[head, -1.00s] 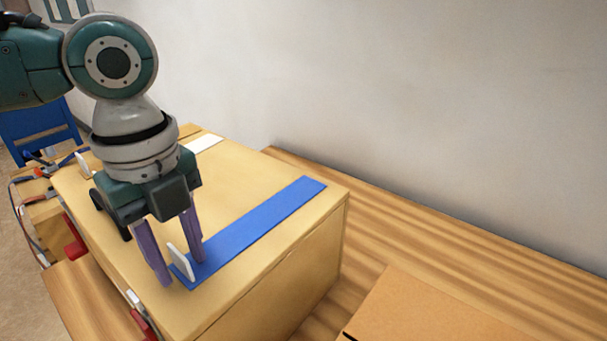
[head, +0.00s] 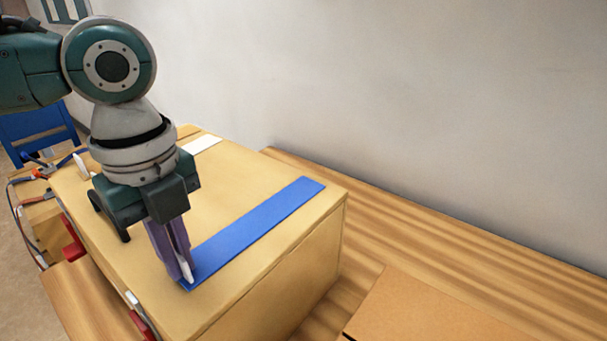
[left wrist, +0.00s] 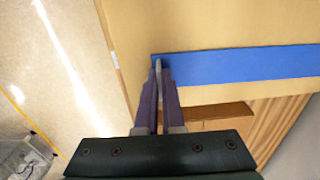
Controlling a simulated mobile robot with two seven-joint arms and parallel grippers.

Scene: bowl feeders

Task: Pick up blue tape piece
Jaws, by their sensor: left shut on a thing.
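The blue tape piece (head: 258,226) is a long flat strip on top of the wooden box (head: 300,215). It runs from the front left end towards the back right, and it also shows in the left wrist view (left wrist: 235,66). A small white upright tab (head: 187,271) stands at its near end. My left gripper (head: 183,268) points down there, its purple fingers shut on the white tab, seen thin between the fingertips in the left wrist view (left wrist: 159,75). The strip looks flat on the box. My right gripper is not in view.
A white strip (head: 203,145) with its own white tab (head: 82,166) lies farther back on the box. Red parts (head: 73,246) and cables are at the box's left side. A wooden table (head: 420,235) and a tan board (head: 430,310) lie to the right. A wall stands behind.

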